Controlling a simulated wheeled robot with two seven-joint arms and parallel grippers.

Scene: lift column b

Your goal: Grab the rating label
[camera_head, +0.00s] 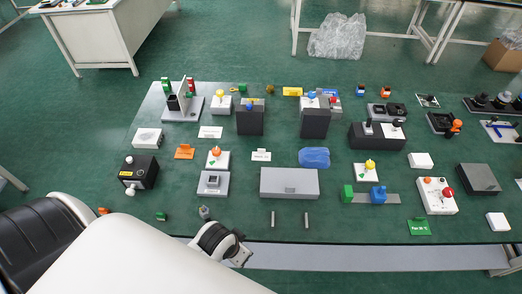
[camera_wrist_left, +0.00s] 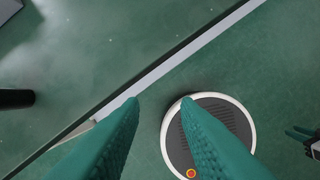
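Two small white plates with dark print lie on the green table, one at centre left (camera_head: 210,132) and one nearer the middle (camera_head: 261,155). The print is too small to read, so I cannot tell which is the rating label. My left gripper (camera_head: 240,256) is at the table's front edge, well in front of both plates. In the left wrist view its two green fingers (camera_wrist_left: 159,101) stand apart with nothing between them. No plate shows there.
A round, dark-topped part with a white rim (camera_wrist_left: 229,112) lies partly behind one finger in the wrist view. A grey box (camera_head: 289,184), black box (camera_head: 140,171) and blue bag (camera_head: 314,157) stand among several fixtures. A green card (camera_head: 419,227) lies front right.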

